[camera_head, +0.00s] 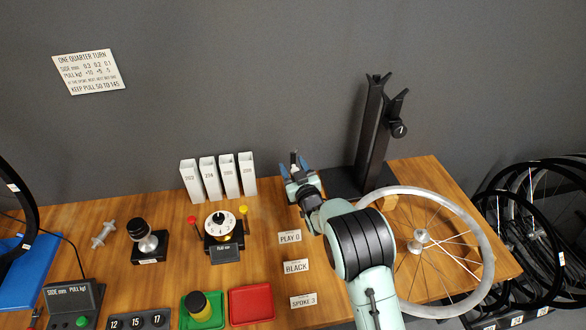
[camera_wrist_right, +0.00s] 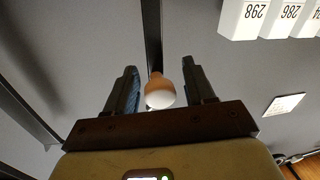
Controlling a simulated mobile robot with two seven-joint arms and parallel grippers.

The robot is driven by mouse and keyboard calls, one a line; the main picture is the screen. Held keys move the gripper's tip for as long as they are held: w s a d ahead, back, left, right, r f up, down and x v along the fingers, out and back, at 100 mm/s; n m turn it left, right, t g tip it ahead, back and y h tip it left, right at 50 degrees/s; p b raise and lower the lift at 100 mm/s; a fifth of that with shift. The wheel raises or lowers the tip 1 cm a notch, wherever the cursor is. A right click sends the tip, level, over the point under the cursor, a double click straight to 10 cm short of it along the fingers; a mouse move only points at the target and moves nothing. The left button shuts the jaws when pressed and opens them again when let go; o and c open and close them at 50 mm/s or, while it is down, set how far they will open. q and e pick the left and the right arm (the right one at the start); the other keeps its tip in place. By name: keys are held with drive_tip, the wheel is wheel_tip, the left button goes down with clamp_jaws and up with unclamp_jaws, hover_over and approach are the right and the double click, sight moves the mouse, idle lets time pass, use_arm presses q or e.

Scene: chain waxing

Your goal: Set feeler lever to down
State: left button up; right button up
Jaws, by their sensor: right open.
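My right gripper (camera_head: 294,166) is at the back of the bench, left of the black truing stand (camera_head: 370,135). In the right wrist view my right gripper (camera_wrist_right: 159,72) has its two fingers apart. A rounded knob (camera_wrist_right: 160,92), orange-brown above and pale below, shows between them, in line with a dark upright bar (camera_wrist_right: 152,35). I cannot tell whether the knob is the feeler lever's end or whether a finger touches it. No feeler lever can be made out clearly in the head view. My left gripper is not in view.
A spoked wheel (camera_head: 485,240) lies at the right, partly behind my right arm. White numbered boxes (camera_head: 248,174) stand left of the gripper. A dial device (camera_head: 220,225), green tray (camera_head: 188,318), red tray (camera_head: 252,304) and label cards (camera_head: 290,237) occupy the bench. Several wheels hang right of it.

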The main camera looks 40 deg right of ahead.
clamp_jaws()
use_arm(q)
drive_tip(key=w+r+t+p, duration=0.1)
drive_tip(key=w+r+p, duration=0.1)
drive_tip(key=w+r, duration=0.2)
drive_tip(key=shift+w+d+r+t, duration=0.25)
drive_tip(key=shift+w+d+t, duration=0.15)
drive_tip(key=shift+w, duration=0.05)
use_arm(e)
drive_tip(key=w+a+f+n+g, duration=0.1)
drive_tip(key=w+a+f+n, duration=0.3)
drive_tip(key=a+n, duration=0.4)
drive_tip(key=shift+w+a+f+n+g, duration=0.3)
drive_tip(key=shift+w+a+f, duration=0.1)
drive_tip(key=shift+w+a, duration=0.2)
drive_tip(key=shift+a+f, duration=0.1)
drive_tip(key=shift+a, duration=0.05)
